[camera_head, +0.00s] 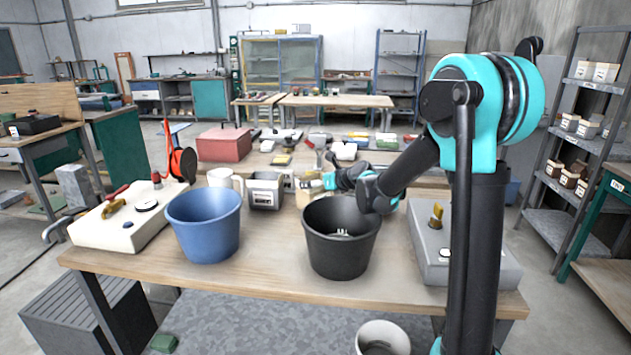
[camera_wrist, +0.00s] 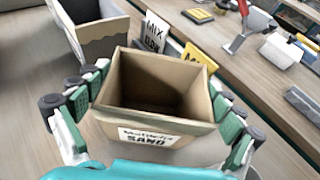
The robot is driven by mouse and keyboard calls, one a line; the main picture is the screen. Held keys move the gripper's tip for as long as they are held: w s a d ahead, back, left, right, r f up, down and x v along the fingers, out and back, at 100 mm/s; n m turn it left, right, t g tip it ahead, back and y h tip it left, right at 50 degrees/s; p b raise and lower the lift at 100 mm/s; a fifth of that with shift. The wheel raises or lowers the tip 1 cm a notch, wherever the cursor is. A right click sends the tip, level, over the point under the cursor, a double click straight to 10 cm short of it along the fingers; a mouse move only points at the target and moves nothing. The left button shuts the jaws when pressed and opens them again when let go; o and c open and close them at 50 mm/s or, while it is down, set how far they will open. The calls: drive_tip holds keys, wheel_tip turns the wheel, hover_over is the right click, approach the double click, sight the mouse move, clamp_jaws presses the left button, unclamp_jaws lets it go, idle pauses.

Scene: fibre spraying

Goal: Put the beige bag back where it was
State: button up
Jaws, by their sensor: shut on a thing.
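The beige bag (camera_wrist: 152,112) is a square, open-topped container with a white label reading SAND. In the wrist view it sits upright between the teal fingers of my gripper (camera_wrist: 155,105), which are closed on its two sides. Its inside looks empty. In the head view my gripper (camera_head: 328,181) is over the far side of the table, behind the black bucket (camera_head: 341,250). Only a small part of the bag (camera_head: 304,197) shows there, and its base is hidden. I cannot tell whether it touches the table.
A similar tan container (camera_wrist: 100,38) with dark contents stands close by at upper left in the wrist view. Signs, one reading MIX (camera_wrist: 154,32), stand just behind the bag.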

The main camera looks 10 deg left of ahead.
drive_tip(key=o, duration=1.5)
drive_tip(key=shift+o, duration=0.2)
drive_tip(key=v, duration=1.2)
drive_tip(key=shift+r, duration=0.15)
